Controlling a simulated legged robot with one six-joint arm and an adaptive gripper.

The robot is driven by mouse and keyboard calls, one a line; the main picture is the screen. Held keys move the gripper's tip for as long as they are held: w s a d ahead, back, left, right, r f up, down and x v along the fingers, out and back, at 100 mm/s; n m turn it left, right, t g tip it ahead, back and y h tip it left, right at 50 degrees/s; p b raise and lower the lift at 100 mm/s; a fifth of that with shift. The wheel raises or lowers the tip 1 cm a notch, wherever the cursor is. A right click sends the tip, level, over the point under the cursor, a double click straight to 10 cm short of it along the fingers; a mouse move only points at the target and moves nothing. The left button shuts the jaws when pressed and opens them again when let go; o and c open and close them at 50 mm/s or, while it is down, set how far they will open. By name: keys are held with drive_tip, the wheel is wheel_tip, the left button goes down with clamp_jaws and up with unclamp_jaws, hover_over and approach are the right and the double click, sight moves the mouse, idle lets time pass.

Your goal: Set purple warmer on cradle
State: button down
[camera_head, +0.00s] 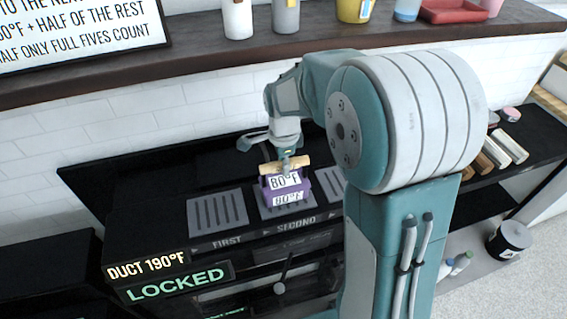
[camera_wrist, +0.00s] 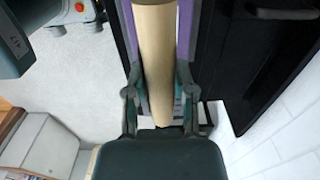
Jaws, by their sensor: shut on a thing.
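The purple warmer (camera_head: 306,190) is a small box with "80°F" labels and a wooden bar handle (camera_head: 284,165) across its top. My gripper (camera_head: 286,157) is shut on the handle from above. In the wrist view the handle (camera_wrist: 155,55) runs between the fingers of my gripper (camera_wrist: 157,88), with a purple strip (camera_wrist: 187,40) beside it. The warmer is at the middle slotted grey cradle (camera_head: 267,212), above the word SECOND, and hides much of it. I cannot tell whether it touches the cradle. A bare cradle (camera_head: 217,210) above FIRST lies to its left.
Another slotted plate (camera_head: 331,182) lies to the right, partly behind my arm. Panels in front read "DUCT 190°F" (camera_head: 147,266) and "LOCKED" (camera_head: 177,283). A dark wall shelf (camera_head: 200,56) with bottles and a yellow pot (camera_head: 352,10) runs behind, above white brick.

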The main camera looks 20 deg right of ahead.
drive_tip(key=shift+c, duration=2.2)
unclamp_jaws()
drive_tip(key=shift+f, duration=0.1)
wheel_tip(320, 180, up, 11)
drive_tip(key=s+r+n+t, duration=0.2)
drive_tip(key=s+n+t, duration=0.3)
drive_tip(key=s+n, duration=1.3)
drive_tip(key=shift+s+r+t, duration=0.3)
drive_tip(key=shift+s+r, duration=0.05)
drive_tip(key=shift+s, duration=1.1)
